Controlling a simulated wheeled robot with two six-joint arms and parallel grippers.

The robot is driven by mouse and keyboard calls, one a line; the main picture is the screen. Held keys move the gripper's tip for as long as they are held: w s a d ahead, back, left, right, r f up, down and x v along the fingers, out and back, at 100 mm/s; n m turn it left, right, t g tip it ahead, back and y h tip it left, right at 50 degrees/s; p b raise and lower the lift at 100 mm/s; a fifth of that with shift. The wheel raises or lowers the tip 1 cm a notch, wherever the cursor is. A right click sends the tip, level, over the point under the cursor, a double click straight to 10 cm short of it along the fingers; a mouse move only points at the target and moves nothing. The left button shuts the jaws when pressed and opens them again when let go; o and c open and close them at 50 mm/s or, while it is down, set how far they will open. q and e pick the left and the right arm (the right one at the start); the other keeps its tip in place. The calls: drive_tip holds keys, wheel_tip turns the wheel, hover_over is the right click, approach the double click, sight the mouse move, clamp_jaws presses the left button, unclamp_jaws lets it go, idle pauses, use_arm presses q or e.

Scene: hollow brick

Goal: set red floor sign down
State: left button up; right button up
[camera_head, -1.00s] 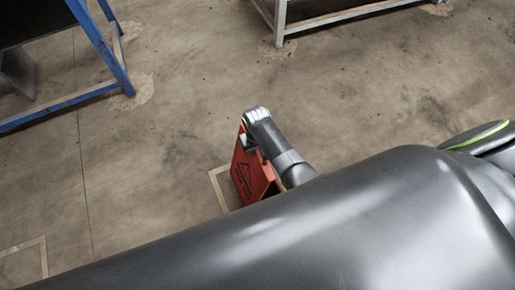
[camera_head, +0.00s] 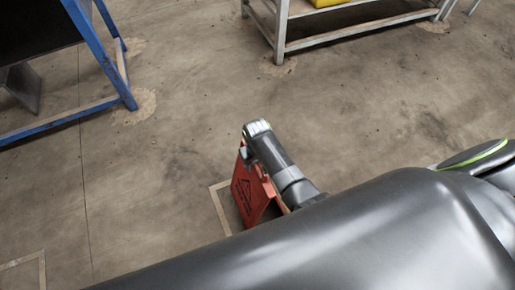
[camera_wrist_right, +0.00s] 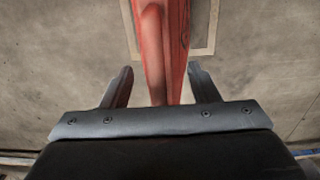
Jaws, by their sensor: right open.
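The red floor sign (camera_head: 246,194) stands upright on the concrete floor in the head view, within or over a pale square outline (camera_head: 222,207). Its lower right part is hidden behind my arm. My right gripper (camera_head: 247,154) is at the sign's top edge. In the right wrist view the sign (camera_wrist_right: 163,40) passes between the two fingers of my right gripper (camera_wrist_right: 158,85). The fingers are apart, with a gap on each side of the sign. My left gripper is in neither view.
A blue-framed stand (camera_head: 108,62) is at the upper left. A pale metal rack (camera_head: 350,37) with a yellow item (camera_head: 325,3) is at the top. Another pale floor outline (camera_head: 42,270) lies at lower left. The floor between is clear.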

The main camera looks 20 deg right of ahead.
wheel_tip(320, 180, up, 8)
drive_tip(key=shift+f+p, duration=0.25)
drive_tip(key=shift+p, duration=1)
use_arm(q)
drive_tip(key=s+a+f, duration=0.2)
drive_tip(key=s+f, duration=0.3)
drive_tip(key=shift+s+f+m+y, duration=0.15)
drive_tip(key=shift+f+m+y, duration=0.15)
use_arm(e)
drive_tip(key=shift+r, duration=1)
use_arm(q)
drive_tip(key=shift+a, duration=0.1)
use_arm(e)
drive_tip(key=shift+d, duration=0.15)
drive_tip(key=d+r+t, duration=0.3)
drive_tip(key=d+t, duration=0.4)
drive_tip(key=d, duration=0.1)
drive_tip(key=s+d+f+g, duration=0.3)
drive_tip(key=s+f, duration=1)
drive_tip(key=f, duration=0.3)
drive_tip(key=s+d+f+g, duration=0.1)
drive_tip(key=s+f, duration=0.3)
drive_tip(key=s, duration=0.3)
drive_tip(key=s+d+f+g, duration=0.1)
drive_tip(key=s+f, duration=0.3)
drive_tip(key=s, duration=0.3)
drive_tip(key=s+d+f+m+h, duration=0.1)
drive_tip(key=s+f, duration=0.2)
drive_tip(key=s, duration=0.4)
drive_tip(key=shift+f+g, duration=0.4)
